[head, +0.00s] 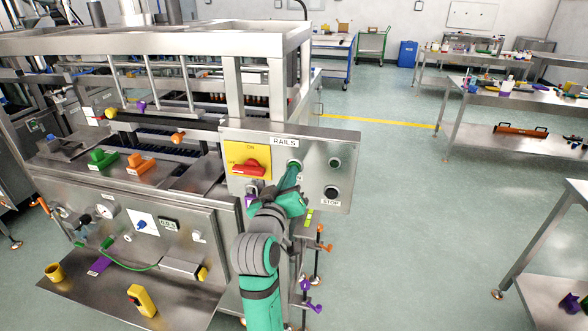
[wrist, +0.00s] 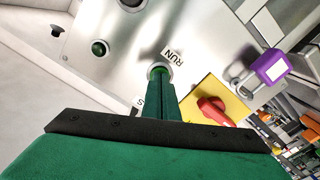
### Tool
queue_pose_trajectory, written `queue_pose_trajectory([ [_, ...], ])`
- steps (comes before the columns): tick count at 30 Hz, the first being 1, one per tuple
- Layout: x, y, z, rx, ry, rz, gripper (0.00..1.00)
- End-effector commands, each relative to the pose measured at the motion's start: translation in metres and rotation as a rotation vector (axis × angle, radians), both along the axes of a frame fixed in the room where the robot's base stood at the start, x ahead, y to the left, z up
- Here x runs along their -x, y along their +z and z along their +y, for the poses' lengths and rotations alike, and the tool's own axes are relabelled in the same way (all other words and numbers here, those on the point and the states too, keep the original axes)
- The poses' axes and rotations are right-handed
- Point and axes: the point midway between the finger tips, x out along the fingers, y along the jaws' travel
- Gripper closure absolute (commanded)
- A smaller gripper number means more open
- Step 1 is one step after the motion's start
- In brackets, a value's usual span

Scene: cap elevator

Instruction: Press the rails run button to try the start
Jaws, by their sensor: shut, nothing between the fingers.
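The RAILS control panel (head: 318,146) is a steel plate on the front right of the machine. The run button (wrist: 158,69) sits beside the RUN label (wrist: 174,55) in the wrist view, with a pale ring around a greenish centre. It also shows in the head view (head: 294,163), just above my fingertips. My gripper (head: 291,178) is shut and empty, its green fingers pointing at this button. In the wrist view the fingertips (wrist: 161,82) overlap the button's lower part. They are at or very close to it; I cannot tell whether it is pressed in.
A red rotary switch (head: 248,169) on a yellow ON/OFF plate is left of the button. A green round indicator (head: 335,163) and a black STOP button (head: 331,192) are to its right. Open floor (head: 400,220) lies to the right.

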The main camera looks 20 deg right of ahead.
Motion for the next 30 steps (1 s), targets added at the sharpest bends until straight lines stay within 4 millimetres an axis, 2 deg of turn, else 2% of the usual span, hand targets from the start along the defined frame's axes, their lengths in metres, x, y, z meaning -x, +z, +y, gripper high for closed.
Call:
queue_pose_trajectory([
  [17,-0.003,0.0,-0.002,0.0,0.001,-0.001,1.0],
  [30,0.018,0.0,0.012,0.001,0.0,0.001,1.0],
])
